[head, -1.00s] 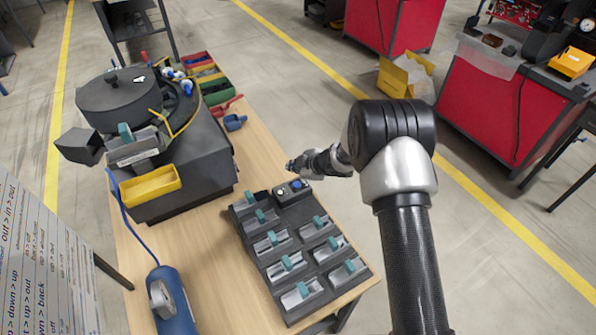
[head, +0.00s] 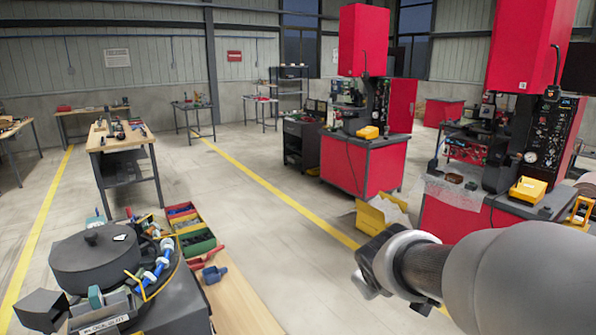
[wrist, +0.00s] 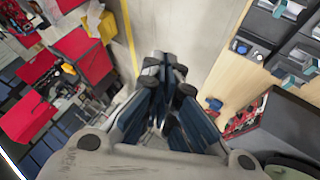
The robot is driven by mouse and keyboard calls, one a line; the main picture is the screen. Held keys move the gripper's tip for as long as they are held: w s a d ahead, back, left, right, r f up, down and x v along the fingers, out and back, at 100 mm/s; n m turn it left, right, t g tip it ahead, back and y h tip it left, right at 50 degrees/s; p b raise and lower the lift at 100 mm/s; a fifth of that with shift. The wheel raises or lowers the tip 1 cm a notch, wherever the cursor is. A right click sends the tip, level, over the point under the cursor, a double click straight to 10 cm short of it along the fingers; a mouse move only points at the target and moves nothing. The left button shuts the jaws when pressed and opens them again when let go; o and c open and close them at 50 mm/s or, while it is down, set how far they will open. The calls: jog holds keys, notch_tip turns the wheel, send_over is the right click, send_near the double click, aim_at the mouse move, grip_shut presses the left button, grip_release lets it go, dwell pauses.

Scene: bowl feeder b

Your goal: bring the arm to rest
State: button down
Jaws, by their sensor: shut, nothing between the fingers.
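My gripper (wrist: 166,66) shows in the wrist view, with its blue-grey fingers drawn together and nothing between them. It hangs over the grey floor beside the wooden table (wrist: 236,85) and touches nothing that I can see. In the head view my arm enters from the lower right, and I cannot make out the fingers there. The bowl feeder (head: 95,262) stands at the lower left of the head view, apart from the arm.
Parts bins (head: 188,232) and a blue scoop (head: 213,274) lie by the feeder. A button box (wrist: 248,50) and a fixture tray (wrist: 287,62) show on the table. A yellow box (head: 380,215) and red machine cabinets (head: 365,165) stand beyond the arm.

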jog(key=s+a+m+g+y, duration=0.1)
jog(key=s+m+g, duration=0.2)
jog(key=s, duration=2.6)
jog(key=m, duration=0.3)
jog(key=shift+a+f+g+y, duration=0.2)
jog(key=shift+g+y, duration=0.1)
dwell(1.0)
